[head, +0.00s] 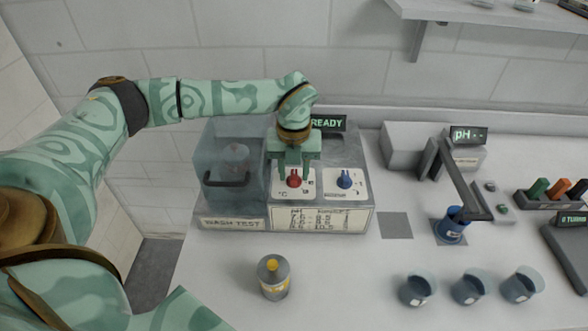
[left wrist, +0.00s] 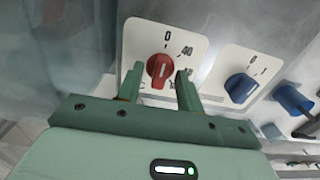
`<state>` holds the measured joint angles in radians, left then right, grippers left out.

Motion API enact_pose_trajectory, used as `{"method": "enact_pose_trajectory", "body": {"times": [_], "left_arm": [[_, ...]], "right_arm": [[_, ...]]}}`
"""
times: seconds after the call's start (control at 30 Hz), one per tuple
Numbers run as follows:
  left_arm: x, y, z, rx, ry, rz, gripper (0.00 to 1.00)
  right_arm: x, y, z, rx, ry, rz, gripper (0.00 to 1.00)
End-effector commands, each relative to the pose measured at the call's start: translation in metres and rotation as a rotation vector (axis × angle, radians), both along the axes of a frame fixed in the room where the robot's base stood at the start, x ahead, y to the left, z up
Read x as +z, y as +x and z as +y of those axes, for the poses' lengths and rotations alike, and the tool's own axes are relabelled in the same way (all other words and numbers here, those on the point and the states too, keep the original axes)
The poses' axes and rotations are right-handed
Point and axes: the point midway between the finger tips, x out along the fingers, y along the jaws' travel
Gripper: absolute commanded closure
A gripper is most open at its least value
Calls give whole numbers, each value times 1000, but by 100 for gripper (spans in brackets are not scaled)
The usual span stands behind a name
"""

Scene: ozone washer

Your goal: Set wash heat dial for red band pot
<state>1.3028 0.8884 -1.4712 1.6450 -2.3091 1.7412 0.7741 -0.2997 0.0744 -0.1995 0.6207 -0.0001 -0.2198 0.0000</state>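The red dial (head: 294,179) sits on a white plate marked °C on the wash unit (head: 220,213). In the left wrist view the red dial (left wrist: 160,68) has its white mark roughly toward 0; 40 is printed to the right and a lower number is partly hidden. My left gripper (head: 293,173) is at the dial; in the left wrist view its fingers (left wrist: 160,82) stand either side of the dial, with small gaps. A pot (head: 236,158) with a faint reddish tint is inside the clear chamber; its band is unclear. My right gripper is not in view.
A blue dial (head: 345,179) is just right of the red one. A chart (head: 320,218) is on the unit's front, small to read. A READY display (head: 328,123) stands behind. A yellow-marked canister (head: 274,277) and several blue-grey cups (head: 417,290) stand in front.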

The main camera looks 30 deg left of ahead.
Motion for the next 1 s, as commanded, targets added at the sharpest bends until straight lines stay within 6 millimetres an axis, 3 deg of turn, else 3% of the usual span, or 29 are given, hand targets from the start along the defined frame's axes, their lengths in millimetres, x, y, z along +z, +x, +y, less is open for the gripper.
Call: {"method": "enact_pose_trajectory", "body": {"times": [0.03, 0.1, 0.13, 0.57, 1.0], "left_arm": [[0, 0, 0, 0, 0, 0, 77], [0, 0, 0, 0, 0, 0, 96], [0, 0, 0, 0, 0, 0, 100], [3, 0, 0, -62, 0, -1, 100], [5, 0, 0, -394, 1, -2, 100]], "right_arm": [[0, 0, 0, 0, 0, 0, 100], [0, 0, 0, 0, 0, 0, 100], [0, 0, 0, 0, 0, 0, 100], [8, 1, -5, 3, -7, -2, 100], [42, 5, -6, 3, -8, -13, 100]]}}
